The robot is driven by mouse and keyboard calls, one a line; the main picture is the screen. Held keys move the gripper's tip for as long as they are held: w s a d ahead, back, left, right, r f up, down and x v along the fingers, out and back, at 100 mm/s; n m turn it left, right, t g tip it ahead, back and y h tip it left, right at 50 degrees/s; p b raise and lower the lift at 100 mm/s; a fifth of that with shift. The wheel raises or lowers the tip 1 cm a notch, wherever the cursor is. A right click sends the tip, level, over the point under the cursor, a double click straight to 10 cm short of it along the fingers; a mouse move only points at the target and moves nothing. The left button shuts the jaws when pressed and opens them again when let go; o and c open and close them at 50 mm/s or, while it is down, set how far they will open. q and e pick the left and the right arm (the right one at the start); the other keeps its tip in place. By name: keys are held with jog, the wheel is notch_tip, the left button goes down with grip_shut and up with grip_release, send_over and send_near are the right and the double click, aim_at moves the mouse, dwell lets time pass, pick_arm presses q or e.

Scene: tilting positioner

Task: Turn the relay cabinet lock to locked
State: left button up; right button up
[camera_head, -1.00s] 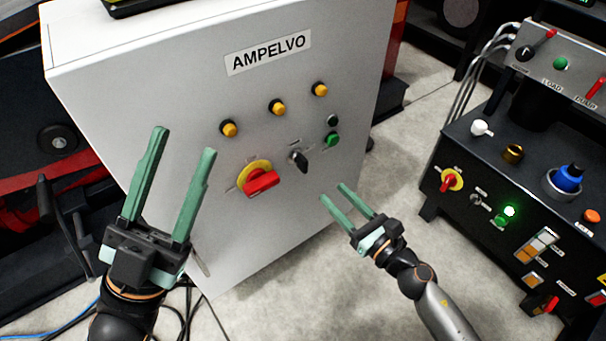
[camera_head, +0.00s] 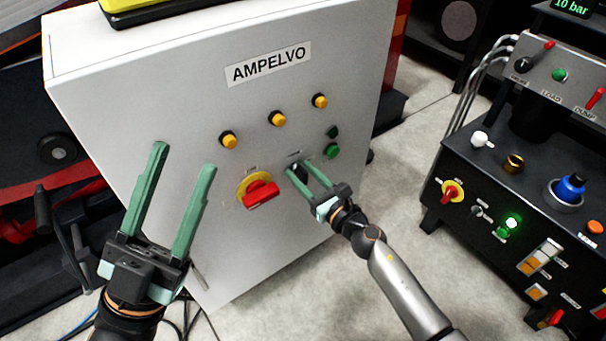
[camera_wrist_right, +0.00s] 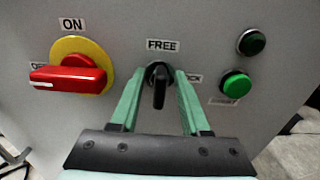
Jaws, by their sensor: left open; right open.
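The relay cabinet (camera_head: 140,90) is a pale grey box with an AMPELVO plate. Its lock (camera_wrist_right: 159,88) is a black key-type knob, seen in the right wrist view below a FREE label (camera_wrist_right: 161,45). A partly covered label ending in "CK" (camera_wrist_right: 194,79) is to its right. The knob stands upright, in line with FREE. My right gripper (camera_head: 299,167) is open, with one green finger on each side of the knob; whether they touch it I cannot tell. My left gripper (camera_head: 184,157) is open and empty in front of the cabinet's left part.
A red rotary switch on yellow (camera_wrist_right: 75,70) is left of the lock. A green button (camera_wrist_right: 236,84) and a dark one (camera_wrist_right: 251,42) are to its right. Yellow buttons (camera_head: 277,118) sit above. A black control console (camera_head: 500,200) stands at right, with bare floor between.

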grip_shut()
dwell(0.3)
dwell(0.3)
